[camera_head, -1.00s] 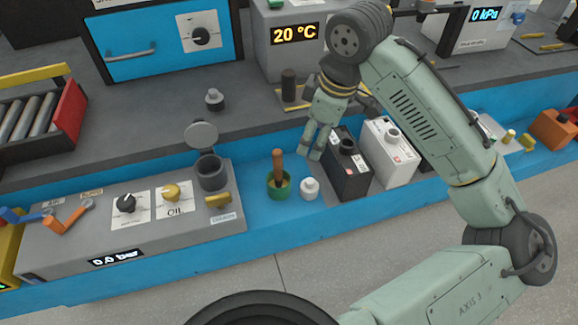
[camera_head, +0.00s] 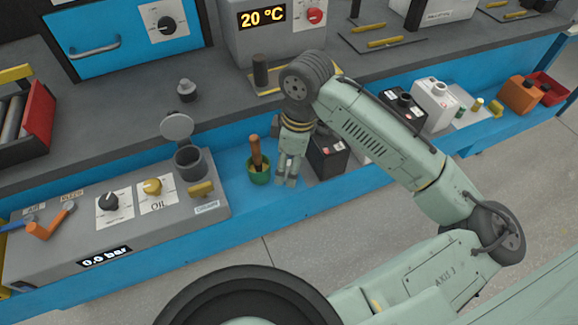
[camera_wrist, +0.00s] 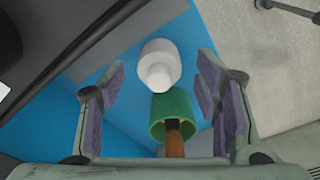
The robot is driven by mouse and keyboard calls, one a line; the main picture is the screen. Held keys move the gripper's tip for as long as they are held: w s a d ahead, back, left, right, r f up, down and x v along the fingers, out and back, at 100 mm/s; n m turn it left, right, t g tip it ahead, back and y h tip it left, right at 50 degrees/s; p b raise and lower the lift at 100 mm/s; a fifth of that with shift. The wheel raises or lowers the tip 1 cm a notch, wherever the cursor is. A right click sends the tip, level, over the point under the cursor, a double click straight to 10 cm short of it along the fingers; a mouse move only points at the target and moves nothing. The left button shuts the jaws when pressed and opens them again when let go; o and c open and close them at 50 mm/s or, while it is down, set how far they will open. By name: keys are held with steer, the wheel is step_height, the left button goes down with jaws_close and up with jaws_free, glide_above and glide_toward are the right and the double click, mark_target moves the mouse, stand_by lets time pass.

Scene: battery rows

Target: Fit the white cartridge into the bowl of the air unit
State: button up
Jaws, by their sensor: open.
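The white cartridge (camera_wrist: 159,62) is a short, stepped round piece on the blue surface. In the wrist view it shows between my open fingers and beyond them, untouched as far as I can see. In the head view my gripper (camera_head: 287,181) points down over its spot and hides it. The air unit (camera_head: 75,240) is a grey console at the left with knobs and a 0.0 bar display. Its dark grey bowl (camera_head: 190,164) stands at the console's back right, with its round lid (camera_head: 177,125) raised.
A green pot (camera_head: 258,176) with a brown-handled tool stands close beside my gripper; it also shows near the cartridge in the wrist view (camera_wrist: 172,112). A black battery (camera_head: 328,158) is just to the right. A yellow handle (camera_head: 201,189) sticks up in front of the bowl.

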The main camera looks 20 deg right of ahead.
steer(key=shift+f, duration=0.25)
steer(key=shift+c, duration=0.3)
steer(key=c, duration=1.2)
steer(key=shift+o, duration=0.2)
